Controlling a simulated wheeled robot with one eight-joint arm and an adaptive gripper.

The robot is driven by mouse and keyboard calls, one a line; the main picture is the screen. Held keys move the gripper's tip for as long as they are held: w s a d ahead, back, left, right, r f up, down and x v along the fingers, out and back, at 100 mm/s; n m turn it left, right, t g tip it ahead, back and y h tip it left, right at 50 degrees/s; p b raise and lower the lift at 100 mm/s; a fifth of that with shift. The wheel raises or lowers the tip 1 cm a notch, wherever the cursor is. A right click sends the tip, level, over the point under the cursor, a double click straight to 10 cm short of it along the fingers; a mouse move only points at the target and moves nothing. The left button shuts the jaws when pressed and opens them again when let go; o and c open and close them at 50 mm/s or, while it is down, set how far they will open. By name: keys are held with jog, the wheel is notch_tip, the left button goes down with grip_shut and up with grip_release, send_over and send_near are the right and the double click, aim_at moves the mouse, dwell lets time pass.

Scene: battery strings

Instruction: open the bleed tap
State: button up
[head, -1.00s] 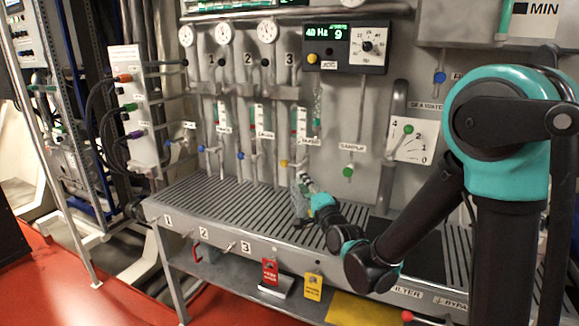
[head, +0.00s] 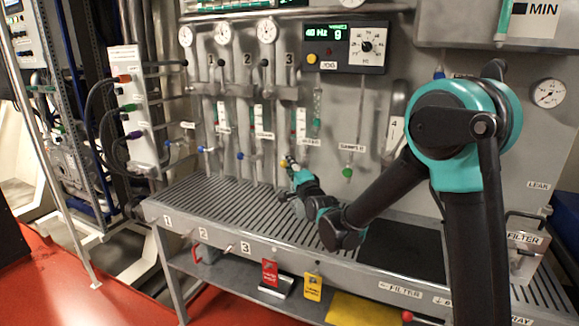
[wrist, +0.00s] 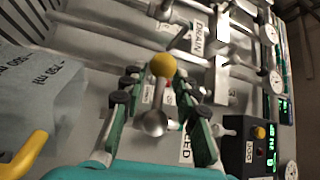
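The bleed tap is a yellow ball knob (wrist: 163,66) on a short metal lever with a rounded metal end (wrist: 153,123). A label ending in "ED" (wrist: 186,143) is partly hidden beside it. In the head view the yellow knob (head: 284,163) shows small at the panel, below column 3. My gripper (wrist: 158,78) is open, with one green and black finger on each side of the lever and the knob near the fingertips. Contact with the fingers cannot be told. In the head view my gripper (head: 290,166) is right at the knob.
Blue-knobbed taps (head: 240,156) stand to the left and a green knob (head: 347,173) to the right. A slatted bench (head: 215,195) runs below. A "DRAIN" label (wrist: 198,36), pipes and a black control box (wrist: 250,145) lie close in the wrist view.

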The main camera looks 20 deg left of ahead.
jog(key=shift+c, duration=0.3)
grip_shut()
